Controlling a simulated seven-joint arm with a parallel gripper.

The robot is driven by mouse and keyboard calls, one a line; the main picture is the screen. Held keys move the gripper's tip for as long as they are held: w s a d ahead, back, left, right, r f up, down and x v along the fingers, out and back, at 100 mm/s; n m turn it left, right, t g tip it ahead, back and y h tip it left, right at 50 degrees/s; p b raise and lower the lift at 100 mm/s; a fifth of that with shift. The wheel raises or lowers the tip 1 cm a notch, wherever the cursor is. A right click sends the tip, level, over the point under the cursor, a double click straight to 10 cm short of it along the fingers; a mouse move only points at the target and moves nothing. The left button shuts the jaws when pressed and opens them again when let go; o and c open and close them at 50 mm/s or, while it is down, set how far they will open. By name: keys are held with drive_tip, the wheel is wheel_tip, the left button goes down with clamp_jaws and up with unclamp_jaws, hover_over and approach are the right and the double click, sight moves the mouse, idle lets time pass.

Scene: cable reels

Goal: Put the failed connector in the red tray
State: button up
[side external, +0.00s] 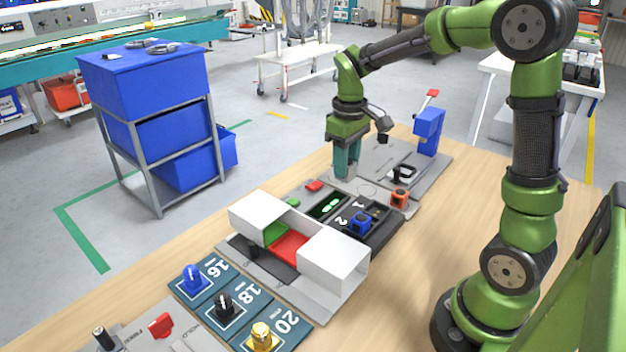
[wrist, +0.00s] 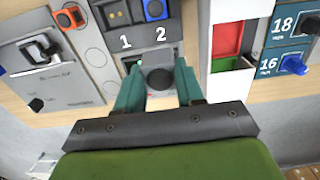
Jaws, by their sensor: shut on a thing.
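My gripper (side external: 345,174) is over the far part of the bench, near the lit screen, with its teal fingers pointing down. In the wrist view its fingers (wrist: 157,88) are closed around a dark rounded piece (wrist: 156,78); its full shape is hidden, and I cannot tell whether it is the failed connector. In the side view the fingers hide it. The red tray (side external: 291,247) lies between two white box-shaped covers, with a green tray (side external: 274,232) beside it. The red tray also shows in the wrist view (wrist: 227,38), right of the gripper.
A dark dock marked 1 and 2 holds a blue connector (side external: 360,224). An orange part (side external: 400,198) stands beside it. White covers (side external: 333,262) rise around the trays. Blue, black and gold connectors stand on pads 16, 18 and 20 (side external: 283,324). A blue press (side external: 429,128) stands behind.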

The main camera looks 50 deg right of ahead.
drive_tip(key=w+a, duration=0.4)
drive_tip(key=a, duration=1)
drive_tip(key=f, duration=1)
drive_tip(key=shift+s+d+f, duration=0.25)
drive_tip(key=shift+d+f, duration=0.15)
drive_tip(key=shift+f, duration=0.4)
drive_tip(key=shift+f, duration=0.1)
drive_tip(key=shift+f, duration=1)
drive_tip(key=o, duration=1.1)
wheel_tip(320, 180, up, 8)
